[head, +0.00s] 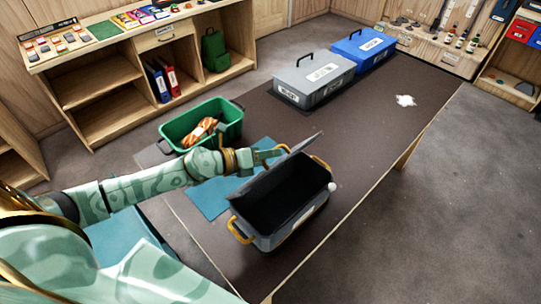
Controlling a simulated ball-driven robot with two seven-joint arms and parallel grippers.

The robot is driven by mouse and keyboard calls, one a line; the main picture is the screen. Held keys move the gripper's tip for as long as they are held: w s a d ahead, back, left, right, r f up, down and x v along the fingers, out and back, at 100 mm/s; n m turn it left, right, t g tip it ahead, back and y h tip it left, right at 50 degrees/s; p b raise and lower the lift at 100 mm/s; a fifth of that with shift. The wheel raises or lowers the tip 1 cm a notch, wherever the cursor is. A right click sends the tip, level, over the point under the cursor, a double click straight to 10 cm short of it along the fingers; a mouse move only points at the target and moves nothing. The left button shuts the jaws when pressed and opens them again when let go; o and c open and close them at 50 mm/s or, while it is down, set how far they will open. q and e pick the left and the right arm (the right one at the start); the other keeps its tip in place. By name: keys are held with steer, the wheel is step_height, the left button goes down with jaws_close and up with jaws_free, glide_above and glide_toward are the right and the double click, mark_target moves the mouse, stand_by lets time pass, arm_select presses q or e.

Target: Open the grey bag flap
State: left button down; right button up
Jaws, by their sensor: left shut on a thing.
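The grey bag (303,220) stands on the dark table mat in the head view, with orange handles at its two ends. Its grey flap (258,183) is raised along the far-left side, tilted up, and the dark inside shows with nothing visible in it. My left gripper (279,154) is at the flap's upper edge, on its far side, shut on the flap. Part of the fingers' contact is hard to see. My right gripper is not in view.
A green open bin (175,132) with a coiled orange rope (201,131) stands left of the bag. A closed grey box (325,92) and a blue box (366,45) stand farther back. A white patch (405,100) lies on the clear right part of the table.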

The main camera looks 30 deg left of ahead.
arm_select(q)
steer(key=w+a+n+h+b, duration=0.2)
steer(key=a+n+b, duration=0.3)
steer(key=b, duration=0.4)
steer(key=shift+w+a+f+t+h, duration=0.2)
steer(key=shift+a+t+h, duration=0.15)
steer(key=shift+a, duration=0.5)
steer(key=c, duration=1.5)
jaws_free()
steer(key=shift+r, duration=0.1)
steer(key=p+v, duration=0.1)
steer(key=v, duration=1.5)
steer(key=shift+s+a, duration=0.15)
steer(key=shift+s, duration=0.05)
